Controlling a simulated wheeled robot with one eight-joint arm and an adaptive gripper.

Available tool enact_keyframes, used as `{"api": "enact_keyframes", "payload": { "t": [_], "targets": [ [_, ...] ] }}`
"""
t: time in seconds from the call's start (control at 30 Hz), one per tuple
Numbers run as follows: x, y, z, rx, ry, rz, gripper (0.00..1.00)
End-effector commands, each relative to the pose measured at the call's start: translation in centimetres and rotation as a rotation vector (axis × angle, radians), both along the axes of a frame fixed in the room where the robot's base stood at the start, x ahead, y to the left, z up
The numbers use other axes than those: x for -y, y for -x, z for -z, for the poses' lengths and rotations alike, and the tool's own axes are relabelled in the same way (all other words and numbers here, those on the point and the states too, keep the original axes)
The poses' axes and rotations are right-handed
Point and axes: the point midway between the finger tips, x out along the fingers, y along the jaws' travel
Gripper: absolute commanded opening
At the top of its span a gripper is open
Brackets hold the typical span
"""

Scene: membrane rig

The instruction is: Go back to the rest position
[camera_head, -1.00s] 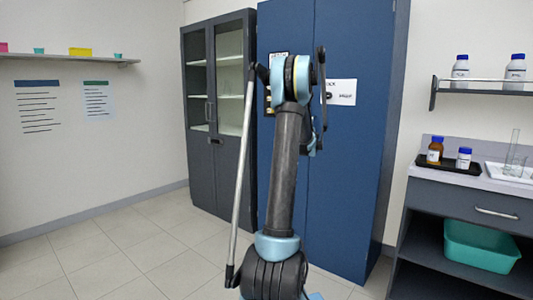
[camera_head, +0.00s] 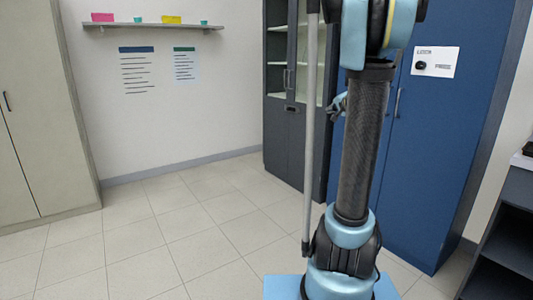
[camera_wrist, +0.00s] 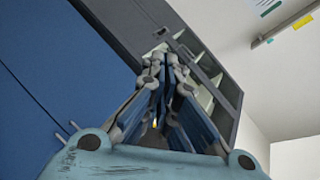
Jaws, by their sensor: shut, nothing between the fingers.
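My gripper (camera_wrist: 166,70) fills the middle of the wrist view. Its two fingers meet at the tips, with nothing between them. In the head view my arm stands upright at centre right, in front of the cabinets. A small part of the gripper (camera_head: 338,106) shows left of the arm there, mostly hidden behind it. Behind the arm stands the blue cabinet (camera_head: 440,150), its doors shut. It also shows at the left of the wrist view (camera_wrist: 55,60).
A grey glass-door cabinet (camera_head: 280,120) stands left of the blue one. A beige cabinet (camera_head: 40,130) is at the far left. A wall shelf (camera_head: 150,25) holds small coloured boxes. A dark open bench (camera_head: 510,225) is at the right edge. The tiled floor at left is clear.

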Motion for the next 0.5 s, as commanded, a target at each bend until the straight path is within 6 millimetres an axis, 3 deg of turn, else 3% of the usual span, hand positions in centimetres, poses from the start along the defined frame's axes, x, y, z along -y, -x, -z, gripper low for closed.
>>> {"api": "enact_keyframes", "payload": {
  "t": [0.03,0.2,0.5],
  "targets": [
    [-1.8,1.7,0.7,-0.029,0.03,-0.04,0.0],
    [-6.9,7.5,3.6,-0.138,0.136,-0.171,0.0],
    [-12.5,18.9,10.1,-0.341,0.33,-0.374,0.0]
  ]
}}
